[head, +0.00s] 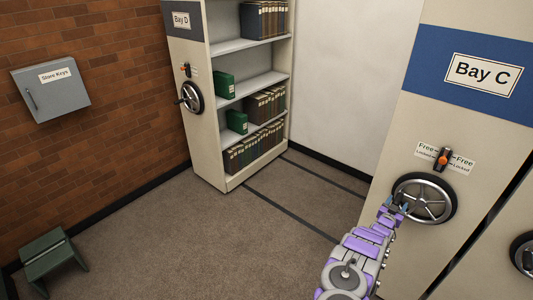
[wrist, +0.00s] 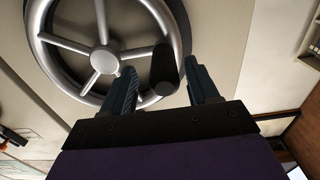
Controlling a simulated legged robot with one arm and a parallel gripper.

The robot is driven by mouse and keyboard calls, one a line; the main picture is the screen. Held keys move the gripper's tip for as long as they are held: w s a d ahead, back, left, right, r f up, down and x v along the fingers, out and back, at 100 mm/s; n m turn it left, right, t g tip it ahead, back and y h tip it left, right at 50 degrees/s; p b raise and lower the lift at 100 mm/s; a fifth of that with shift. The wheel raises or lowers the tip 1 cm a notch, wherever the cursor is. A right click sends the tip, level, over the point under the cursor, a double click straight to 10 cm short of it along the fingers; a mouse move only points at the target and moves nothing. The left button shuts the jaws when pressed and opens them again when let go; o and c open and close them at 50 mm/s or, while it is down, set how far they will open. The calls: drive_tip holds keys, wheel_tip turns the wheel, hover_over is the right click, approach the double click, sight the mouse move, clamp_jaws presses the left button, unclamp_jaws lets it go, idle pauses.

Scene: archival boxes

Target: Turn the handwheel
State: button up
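The handwheel (head: 425,199) is a dark-rimmed wheel with silver spokes on the end panel of the Bay C shelf, below an orange lever (head: 442,160) with Free and Locked labels. In the wrist view the handwheel (wrist: 104,58) fills the upper left, and its black handle knob (wrist: 163,68) sticks out from the rim. My gripper (head: 398,203) is at the wheel's left side in the head view. In the wrist view my gripper (wrist: 160,88) is open, with one finger on each side of the knob. I cannot tell whether either finger touches it.
The Bay D shelf (head: 208,90) with its own handwheel (head: 191,97) stands across the aisle. A grey Store Keys box (head: 50,100) hangs on the brick wall. A green step stool (head: 50,255) sits at lower left. The carpeted floor between is clear, with dark rails (head: 290,213).

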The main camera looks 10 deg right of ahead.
drive_tip(key=shift+o, duration=0.6)
drive_tip(key=shift+a, duration=0.1)
drive_tip(key=shift+a, duration=0.1)
drive_tip(key=shift+s+a+p, duration=0.15)
drive_tip(key=shift+a+p, duration=0.1)
drive_tip(key=shift+p, duration=0.15)
drive_tip(key=p+v, duration=0.4)
drive_tip(key=v, duration=0.5)
drive_tip(key=shift+p, duration=0.35)
drive_tip(key=shift+a+f, duration=0.1)
drive_tip(key=shift+a, duration=0.05)
